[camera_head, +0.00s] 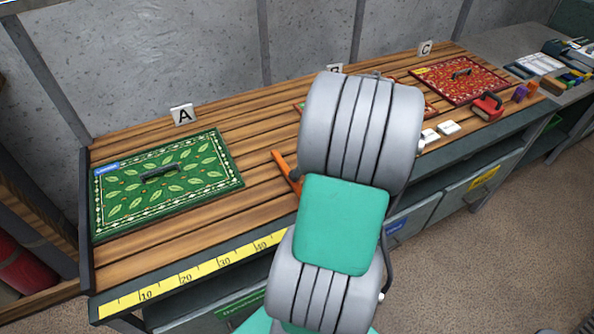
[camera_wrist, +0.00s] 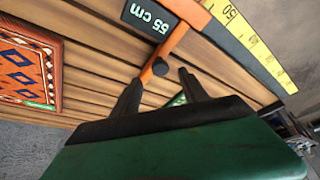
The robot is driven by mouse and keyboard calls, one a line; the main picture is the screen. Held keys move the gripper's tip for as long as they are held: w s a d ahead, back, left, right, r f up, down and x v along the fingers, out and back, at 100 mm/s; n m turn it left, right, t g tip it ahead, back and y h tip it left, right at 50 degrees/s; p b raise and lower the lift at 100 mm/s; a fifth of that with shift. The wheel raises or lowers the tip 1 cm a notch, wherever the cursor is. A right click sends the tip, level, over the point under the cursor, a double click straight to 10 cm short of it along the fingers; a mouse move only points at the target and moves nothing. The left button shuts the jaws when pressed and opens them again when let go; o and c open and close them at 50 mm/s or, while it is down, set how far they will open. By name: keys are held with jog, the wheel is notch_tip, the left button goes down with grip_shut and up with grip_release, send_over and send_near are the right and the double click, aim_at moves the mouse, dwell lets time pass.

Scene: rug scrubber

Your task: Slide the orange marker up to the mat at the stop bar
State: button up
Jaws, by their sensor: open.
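The orange marker (camera_head: 285,170) lies across the slats right of the green leaf-patterned mat (camera_head: 215,170), with a gap between them. My arm hides part of it. In the wrist view the marker (camera_wrist: 178,35) shows a black knob and a black "55 cm" label. My gripper (camera_wrist: 158,84) is open, its fingertips on either side of the view just short of the knob; contact cannot be told. A green corner shows between the fingers. The green mat has a dark handle and lies near a dark bar (camera_head: 86,215) at the table's left end, likely the stop bar.
A yellow ruler (camera_head: 190,277) runs along the front edge. An orange-blue patterned mat (camera_wrist: 25,65) is mostly behind my arm in the head view. A red mat (camera_head: 440,75), a red block (camera_head: 487,108) and small white blocks (camera_head: 448,128) are at right.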

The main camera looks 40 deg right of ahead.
jog(key=x, duration=0.5)
jog(key=shift+f+p, duration=0.1)
jog(key=shift+p, duration=0.2)
